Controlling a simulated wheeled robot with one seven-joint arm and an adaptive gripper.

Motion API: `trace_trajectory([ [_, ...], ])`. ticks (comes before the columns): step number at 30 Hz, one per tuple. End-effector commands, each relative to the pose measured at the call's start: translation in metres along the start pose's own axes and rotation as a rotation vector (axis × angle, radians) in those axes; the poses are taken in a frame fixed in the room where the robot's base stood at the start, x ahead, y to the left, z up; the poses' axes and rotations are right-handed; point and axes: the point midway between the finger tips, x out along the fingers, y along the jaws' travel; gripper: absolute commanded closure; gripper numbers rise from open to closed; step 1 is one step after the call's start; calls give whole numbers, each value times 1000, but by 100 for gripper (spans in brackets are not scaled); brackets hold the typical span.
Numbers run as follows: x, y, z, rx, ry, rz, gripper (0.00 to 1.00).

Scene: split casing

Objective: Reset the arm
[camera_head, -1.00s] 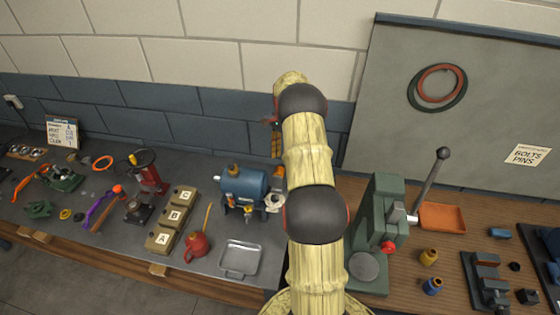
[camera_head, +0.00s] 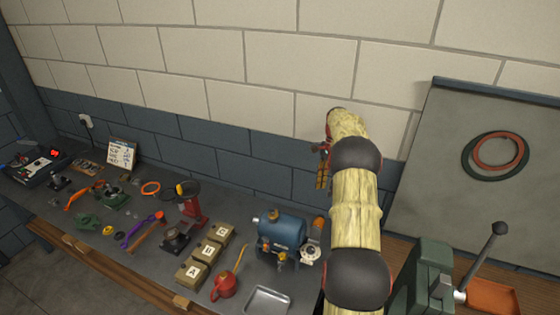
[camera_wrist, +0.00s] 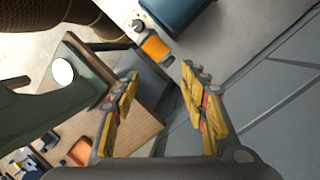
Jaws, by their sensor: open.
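My gripper (camera_head: 323,168) hangs from the end of my raised arm, in front of the wall and above the back of the bench. In the wrist view my gripper (camera_wrist: 160,85) shows two yellow-padded fingers spread apart with nothing between them. A blue tank-like casing (camera_head: 282,236) stands on the grey bench below and left of my gripper. Part of it also shows at the top of the wrist view (camera_wrist: 185,12), beside an orange part (camera_wrist: 156,47). My arm hides part of the bench to its right.
A green press (camera_head: 432,275) with a lever stands right of my arm, near an orange tray (camera_head: 492,296). Boxes marked A, B and C (camera_head: 206,252), a red oil can (camera_head: 224,286) and a metal tray (camera_head: 268,301) lie left. The wall (camera_head: 250,60) is close behind my gripper.

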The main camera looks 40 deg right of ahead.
Motion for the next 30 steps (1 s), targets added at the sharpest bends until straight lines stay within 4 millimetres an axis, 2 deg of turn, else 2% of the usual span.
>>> trace_trajectory([
  [8, 0, 0, 0, -11, 0, 0, 56],
  [14, 1, -8, -6, -135, 22, -29, 56],
  [18, 35, -1, -6, -274, 20, -11, 56],
  [20, 45, 6, -4, -326, 19, -5, 56],
  [25, 52, 26, 15, -476, 37, -5, 56],
  [30, 51, 48, 58, -662, 79, -13, 56],
])
